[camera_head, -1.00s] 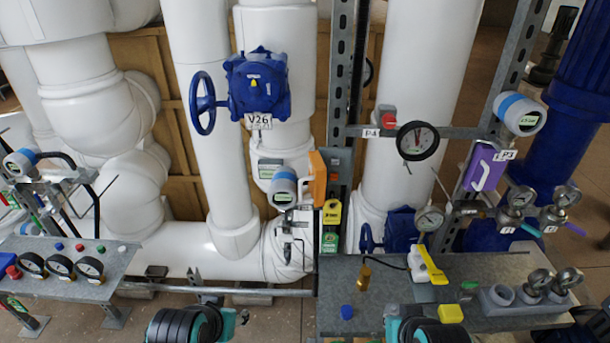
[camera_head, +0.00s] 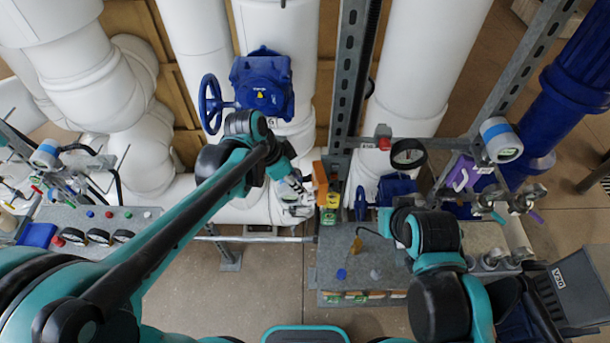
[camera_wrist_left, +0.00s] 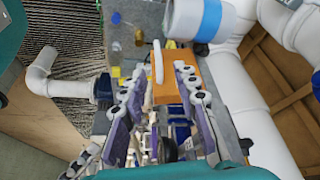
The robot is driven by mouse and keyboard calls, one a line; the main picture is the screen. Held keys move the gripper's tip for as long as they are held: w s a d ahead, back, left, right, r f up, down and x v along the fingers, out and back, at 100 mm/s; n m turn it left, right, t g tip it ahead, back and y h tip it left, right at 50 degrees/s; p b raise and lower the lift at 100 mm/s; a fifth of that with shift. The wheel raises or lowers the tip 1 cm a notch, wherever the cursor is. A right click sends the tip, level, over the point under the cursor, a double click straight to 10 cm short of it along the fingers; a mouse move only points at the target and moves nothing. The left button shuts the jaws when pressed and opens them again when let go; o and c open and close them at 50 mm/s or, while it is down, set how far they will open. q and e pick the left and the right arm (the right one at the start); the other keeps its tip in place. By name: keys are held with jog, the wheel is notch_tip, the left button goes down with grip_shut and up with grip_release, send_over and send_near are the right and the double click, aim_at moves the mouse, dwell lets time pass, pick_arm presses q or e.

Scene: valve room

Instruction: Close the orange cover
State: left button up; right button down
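The orange cover (camera_head: 320,182) stands on the panel by the metal upright in the middle of the head view. In the left wrist view the orange cover (camera_wrist_left: 167,88) shows with a white handle (camera_wrist_left: 158,62) on its face. My left gripper (camera_head: 298,195) hangs just left of the cover in the head view. In the wrist view my left gripper (camera_wrist_left: 161,76) is open, with its fingers apart on either side of the cover. Contact cannot be told. My right arm shows over the right bench; its gripper (camera_head: 400,216) is mostly hidden by the arm.
A metal upright (camera_head: 352,95) stands right behind the cover. A blue valve (camera_head: 262,82) with a handwheel sits above my left gripper. A grey bench (camera_head: 335,262) with small parts lies below. Open floor shows at bottom centre.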

pick_arm(q)
jog(key=x, duration=0.7)
jog(key=shift+s+d+f, duration=0.1)
jog(key=shift+f, duration=0.15)
grip_shut()
